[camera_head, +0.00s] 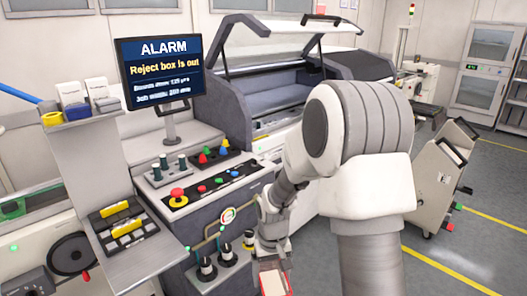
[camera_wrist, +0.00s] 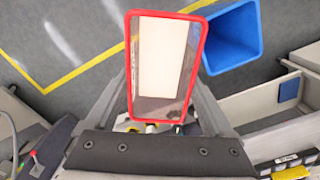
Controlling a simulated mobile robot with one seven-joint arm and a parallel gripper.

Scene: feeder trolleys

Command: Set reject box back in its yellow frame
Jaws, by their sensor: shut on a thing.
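The reject box (camera_wrist: 188,75), a pale open box with a red rim, fills the middle of the wrist view. My gripper (camera_wrist: 162,100) is shut on it, with a grey finger along each side. In the head view the box (camera_head: 272,282) shows at the bottom edge, hanging below my gripper (camera_head: 272,258) in front of the machine; its lower part is cut off. I see into the box from above; its inside looks pale, with no parts that I can make out. I cannot make out a yellow frame for certain in either view.
A blue bin (camera_wrist: 232,40) stands beyond the box. A yellow line (camera_wrist: 90,65) marks the grey floor. The machine's control panel (camera_head: 215,185) is left of my arm. Its alarm screen (camera_head: 162,75) reads "Reject box is out". A trolley (camera_head: 440,185) stands at right.

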